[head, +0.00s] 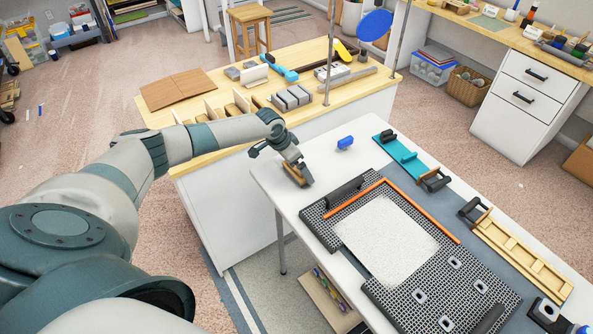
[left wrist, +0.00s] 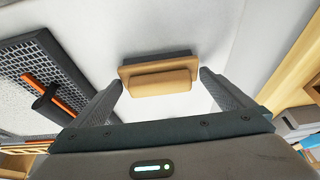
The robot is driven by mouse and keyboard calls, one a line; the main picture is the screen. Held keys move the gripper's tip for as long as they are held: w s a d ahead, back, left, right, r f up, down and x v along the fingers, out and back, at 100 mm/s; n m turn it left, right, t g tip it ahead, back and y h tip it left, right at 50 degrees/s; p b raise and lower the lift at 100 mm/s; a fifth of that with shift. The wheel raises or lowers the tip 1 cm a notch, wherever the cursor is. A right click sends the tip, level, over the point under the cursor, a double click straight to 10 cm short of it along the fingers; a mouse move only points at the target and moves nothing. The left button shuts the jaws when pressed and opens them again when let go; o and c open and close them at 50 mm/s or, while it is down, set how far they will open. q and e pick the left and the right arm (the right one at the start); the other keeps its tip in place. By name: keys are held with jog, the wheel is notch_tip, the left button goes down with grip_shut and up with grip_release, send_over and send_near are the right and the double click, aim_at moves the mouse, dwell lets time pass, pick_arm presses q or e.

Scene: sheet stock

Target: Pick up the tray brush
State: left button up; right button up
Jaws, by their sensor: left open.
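A brush with a tan wooden back and handle and a dark underside, which I take to be the tray brush (head: 293,175), lies on the white table near its left corner. In the left wrist view the brush (left wrist: 160,80) shows across the gap between my fingertips. My left gripper (head: 297,171) is over it in the head view, hiding part of it. In the left wrist view my left gripper (left wrist: 163,86) is open, one finger off each end of the brush, with no visible contact.
A black perforated tray (head: 318,212) with a white sheet and an orange bar lies right of the brush. A blue block (head: 345,143) and a teal strip (head: 402,156) lie farther back. A wooden workbench (head: 200,112) stands behind. White table around the brush is clear.

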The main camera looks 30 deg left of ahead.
pick_arm(q)
jog(key=shift+c, duration=0.3)
jog(key=c, duration=0.7)
jog(key=shift+c, duration=0.2)
jog(key=shift+r, duration=0.1)
jog(key=shift+r+b, duration=0.45)
jog(key=shift+r, duration=0.1)
notch_tip(320, 180, up, 2)
jog(key=shift+r+b, duration=0.2)
jog(key=shift+b, duration=0.45)
jog(key=s+d+r+b, duration=0.3)
jog(key=d+r, duration=0.4)
jog(key=d, duration=0.4)
jog(key=shift+s+r, duration=0.2)
jog(key=shift+s, duration=0.05)
jog(key=shift+d, duration=0.1)
